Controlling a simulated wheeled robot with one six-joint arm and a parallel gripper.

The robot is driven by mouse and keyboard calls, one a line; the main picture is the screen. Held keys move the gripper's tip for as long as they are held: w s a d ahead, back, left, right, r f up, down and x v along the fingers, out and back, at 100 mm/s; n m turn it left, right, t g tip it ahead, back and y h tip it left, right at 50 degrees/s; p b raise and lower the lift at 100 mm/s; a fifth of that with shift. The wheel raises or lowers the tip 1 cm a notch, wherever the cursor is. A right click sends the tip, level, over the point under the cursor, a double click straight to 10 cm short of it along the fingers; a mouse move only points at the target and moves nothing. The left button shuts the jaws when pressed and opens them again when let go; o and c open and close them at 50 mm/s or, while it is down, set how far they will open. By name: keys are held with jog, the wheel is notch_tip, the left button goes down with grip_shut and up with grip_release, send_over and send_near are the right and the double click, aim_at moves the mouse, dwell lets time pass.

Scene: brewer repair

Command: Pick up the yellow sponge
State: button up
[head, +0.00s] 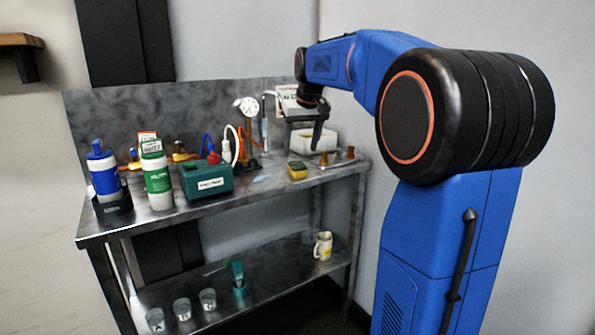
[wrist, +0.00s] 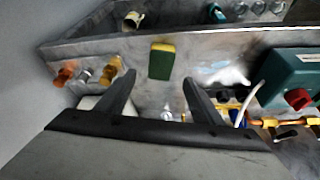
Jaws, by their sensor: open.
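The yellow sponge (head: 297,170) lies on the metal bench top, right of the teal box. It has a dark green side. In the wrist view the sponge (wrist: 161,61) shows its green face with a yellow edge, beyond the fingertips and between their lines. My gripper (wrist: 158,85) is open and empty, with its two dark fingers apart. In the head view my gripper (head: 316,135) hangs above the back right of the bench, up and right of the sponge and apart from it.
Small brass fittings (head: 337,155) stand right of the sponge, near a white bin (head: 313,140). The teal box (head: 206,180) with a red knob is to its left, with two bottles further left. A mug (head: 323,246) and several glasses are on the lower shelf. The bench front by the sponge is clear.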

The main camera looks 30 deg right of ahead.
aim_at(298, 165)
jog(key=shift+s+x, duration=0.1)
jog(key=shift+x, duration=2)
jog(key=shift+s+x, duration=0.15)
jog(key=shift+x, duration=1.95)
jog(key=shift+a+f, duration=0.1)
jog(key=shift+a, duration=0.05)
jog(key=shift+c, duration=0.6)
jog(key=c, duration=1)
